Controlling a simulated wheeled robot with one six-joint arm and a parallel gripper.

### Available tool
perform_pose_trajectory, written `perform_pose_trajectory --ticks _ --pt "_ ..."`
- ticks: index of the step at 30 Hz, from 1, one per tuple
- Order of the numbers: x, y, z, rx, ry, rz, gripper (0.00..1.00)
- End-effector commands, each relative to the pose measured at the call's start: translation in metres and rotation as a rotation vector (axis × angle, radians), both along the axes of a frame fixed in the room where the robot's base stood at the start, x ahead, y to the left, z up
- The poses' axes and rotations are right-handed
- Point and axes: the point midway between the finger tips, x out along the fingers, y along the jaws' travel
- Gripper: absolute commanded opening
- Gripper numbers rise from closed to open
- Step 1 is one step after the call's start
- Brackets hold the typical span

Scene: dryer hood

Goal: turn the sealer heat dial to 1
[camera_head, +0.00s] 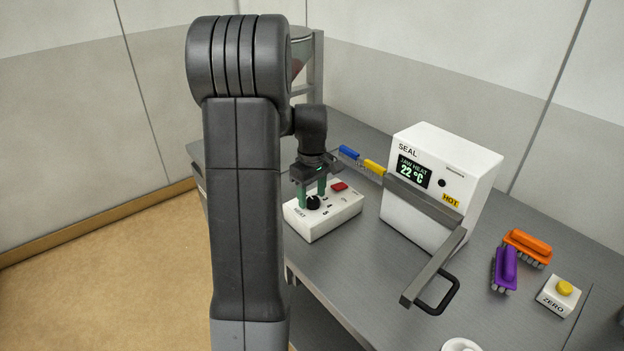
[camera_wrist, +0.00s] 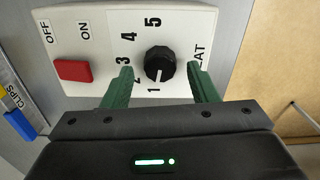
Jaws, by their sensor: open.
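The heat dial (camera_wrist: 160,65) is a black ribbed knob on a white control box (camera_head: 345,212), with the numbers 1 to 5 printed around one side. In the wrist view a small white mark on the knob points down, roughly toward the 1. In the head view the dial (camera_head: 313,202) sits at the box's near left, beside the label HEAT. My gripper (camera_head: 311,190) is open, its green fingers pointing down over the dial. In the wrist view my gripper (camera_wrist: 160,78) has one finger on each side of the knob, with gaps showing. Finger contact with the box is unclear.
A red switch (camera_wrist: 73,70) marked OFF and ON is on the same box. The white sealer (camera_head: 440,185) reads 22 °C and has a metal arm with a black handle (camera_head: 437,298).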

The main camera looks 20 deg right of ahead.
Motion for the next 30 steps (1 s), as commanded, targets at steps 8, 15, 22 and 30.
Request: perform_pose_trajectory --ticks 8,15,22,30 --pt "0.001 0.0 0.053 -0.003 -0.007 0.0 0.53" --pt "0.001 0.0 0.105 -0.002 -0.005 0.0 0.53" --pt "0.0 0.0 0.13 -0.001 -0.003 0.001 0.53" --pt "0.0 0.0 0.134 0.0 -0.001 0.001 0.53"
